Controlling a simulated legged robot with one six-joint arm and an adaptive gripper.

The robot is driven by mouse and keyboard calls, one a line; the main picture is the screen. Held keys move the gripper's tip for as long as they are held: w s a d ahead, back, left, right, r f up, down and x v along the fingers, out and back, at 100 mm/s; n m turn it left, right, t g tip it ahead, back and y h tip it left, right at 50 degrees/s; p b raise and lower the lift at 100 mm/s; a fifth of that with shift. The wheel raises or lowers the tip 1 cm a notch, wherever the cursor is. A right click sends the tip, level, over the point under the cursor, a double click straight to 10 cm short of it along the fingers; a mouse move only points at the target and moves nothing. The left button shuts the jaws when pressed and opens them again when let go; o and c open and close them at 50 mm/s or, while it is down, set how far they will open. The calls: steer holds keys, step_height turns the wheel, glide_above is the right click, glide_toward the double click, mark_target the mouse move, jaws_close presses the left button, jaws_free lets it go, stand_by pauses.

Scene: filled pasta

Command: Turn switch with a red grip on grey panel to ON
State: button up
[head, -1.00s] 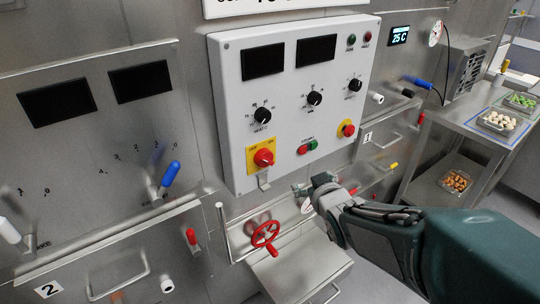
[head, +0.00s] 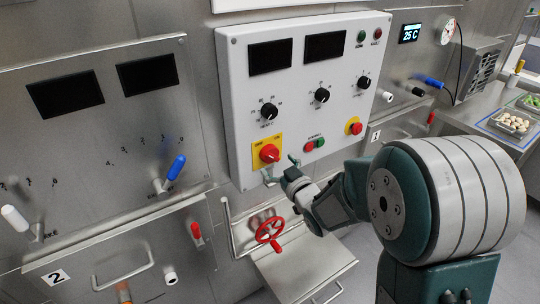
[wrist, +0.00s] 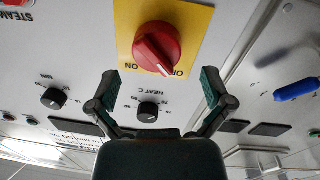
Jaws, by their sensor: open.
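The switch with a red grip (head: 269,153) sits on a yellow plate (wrist: 197,20) at the lower left of the light grey panel (head: 238,110). In the wrist view, which looks upside down, the red grip (wrist: 157,47) shows ahead of my gripper (wrist: 160,85). The white line on the grip points toward the OFF label, with ON on the other side. My gripper is open, its two fingers apart with nothing between them. In the head view my gripper (head: 283,171) is just below and right of the switch, close to the panel.
Black knobs (head: 268,111) sit above the switch. Red and green buttons (head: 315,144) and a red button on yellow (head: 354,127) are to its right. A red handwheel (head: 269,230) is below. A blue-handled lever (head: 174,170) is on the left wall.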

mark_target(273, 159)
steer(key=shift+x, duration=2.15)
steer(key=shift+d, duration=0.1)
steer(key=c, duration=1)
